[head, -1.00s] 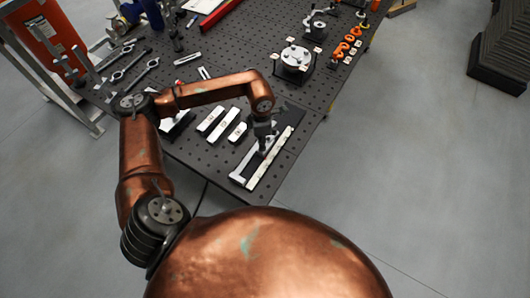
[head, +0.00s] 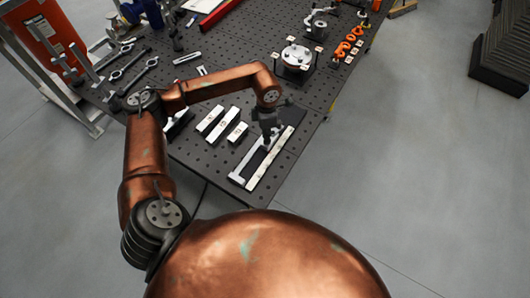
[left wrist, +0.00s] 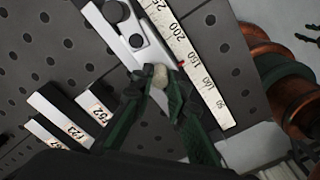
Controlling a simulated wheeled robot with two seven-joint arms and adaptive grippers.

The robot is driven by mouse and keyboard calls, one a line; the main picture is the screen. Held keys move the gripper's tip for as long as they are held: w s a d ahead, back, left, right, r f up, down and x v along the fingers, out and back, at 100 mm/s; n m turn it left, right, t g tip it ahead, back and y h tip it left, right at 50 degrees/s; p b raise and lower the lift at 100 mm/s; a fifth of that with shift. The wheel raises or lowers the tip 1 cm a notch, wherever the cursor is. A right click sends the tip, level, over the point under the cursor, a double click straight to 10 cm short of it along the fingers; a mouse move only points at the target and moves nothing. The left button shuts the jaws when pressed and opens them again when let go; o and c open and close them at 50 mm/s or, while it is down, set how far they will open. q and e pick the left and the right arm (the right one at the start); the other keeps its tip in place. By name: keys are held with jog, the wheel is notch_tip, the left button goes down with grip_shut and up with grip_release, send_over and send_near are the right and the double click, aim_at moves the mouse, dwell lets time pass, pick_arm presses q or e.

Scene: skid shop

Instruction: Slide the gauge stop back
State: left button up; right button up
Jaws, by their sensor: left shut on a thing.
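The length gauge lies near the table's front corner, with a pale scale (head: 268,160) along its right side; the scale also shows in the left wrist view (left wrist: 196,62), with printed numbers. My left gripper (head: 269,141) is over the gauge, pointing down. In the left wrist view its green fingers (left wrist: 160,88) are closed around a small pale rounded knob, which I take to be the gauge stop (left wrist: 160,74). A small red mark shows beside it at the scale's edge. The fingers hide most of the stop. My right gripper is not in view.
Several labelled white bars (head: 223,124) lie left of the gauge; they also show in the left wrist view (left wrist: 70,128). A round fixture (head: 296,56) and orange parts (head: 346,47) stand farther back.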

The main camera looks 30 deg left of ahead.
aim_at(275, 130)
pick_arm(q)
jog(key=shift+w+d+b, duration=0.15)
jog(key=shift+w+b, duration=0.6)
jog(key=shift+w, duration=0.9)
jog(key=shift+w+d+b, duration=0.1)
jog(key=shift+w+b, duration=0.65)
jog(key=shift+w, duration=0.9)
jog(key=shift+w+d+b, duration=0.15)
jog(key=shift+w+b, duration=0.75)
jog(key=shift+w, duration=0.45)
jog(key=o, duration=0.9)
